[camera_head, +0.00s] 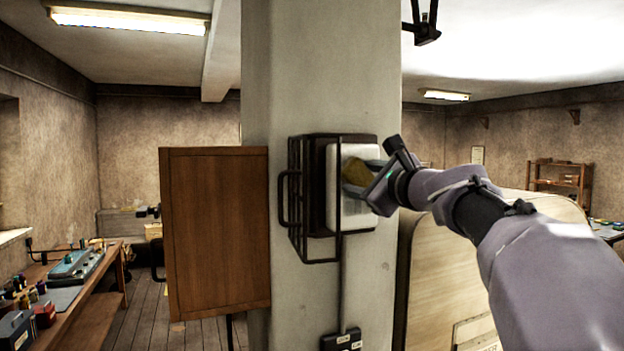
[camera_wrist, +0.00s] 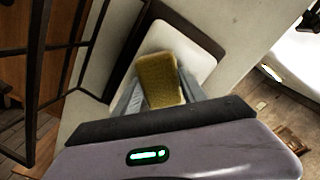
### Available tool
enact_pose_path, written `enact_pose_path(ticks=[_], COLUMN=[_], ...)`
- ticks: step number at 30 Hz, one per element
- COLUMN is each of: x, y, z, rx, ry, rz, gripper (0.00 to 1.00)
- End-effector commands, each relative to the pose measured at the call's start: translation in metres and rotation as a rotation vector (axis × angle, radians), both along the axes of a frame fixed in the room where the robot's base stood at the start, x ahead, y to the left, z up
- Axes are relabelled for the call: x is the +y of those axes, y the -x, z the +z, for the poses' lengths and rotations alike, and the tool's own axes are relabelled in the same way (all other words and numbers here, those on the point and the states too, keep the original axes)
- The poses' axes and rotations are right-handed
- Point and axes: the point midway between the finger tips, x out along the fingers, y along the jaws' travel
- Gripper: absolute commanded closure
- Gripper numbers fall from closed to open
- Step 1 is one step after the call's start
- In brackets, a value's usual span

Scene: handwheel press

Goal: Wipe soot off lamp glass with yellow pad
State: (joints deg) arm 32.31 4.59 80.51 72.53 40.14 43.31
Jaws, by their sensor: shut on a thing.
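The lamp glass (camera_head: 350,215) is a pale rounded panel in a dark housing on the column. It looks clean where it shows; the part behind the pad is hidden. My gripper (camera_head: 366,178) is shut on the yellow pad (camera_head: 356,171) in front of the right half of the glass. In the wrist view the yellow pad (camera_wrist: 160,80) sits between the fingers over the lamp glass (camera_wrist: 188,42). I cannot tell whether the pad touches the glass.
An open wire guard (camera_head: 295,200) stands out to the left of the lamp. A switch box (camera_head: 341,341) is lower on the column (camera_head: 290,300). A brown wooden panel (camera_head: 215,230) stands at left, and a workbench (camera_head: 75,310) with several items is beyond it.

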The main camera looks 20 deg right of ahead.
Motion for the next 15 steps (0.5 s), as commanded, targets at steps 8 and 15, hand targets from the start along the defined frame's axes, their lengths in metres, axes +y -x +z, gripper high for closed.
enact_pose_path(ticks=[8,15], x=[-0.013,-0.042], y=[0.000,-0.001], z=[0.000,0.000], rx=[0.001,0.001], ry=[0.001,0.000], rz=[-0.001,-0.001], gripper=[0.83,0.83])
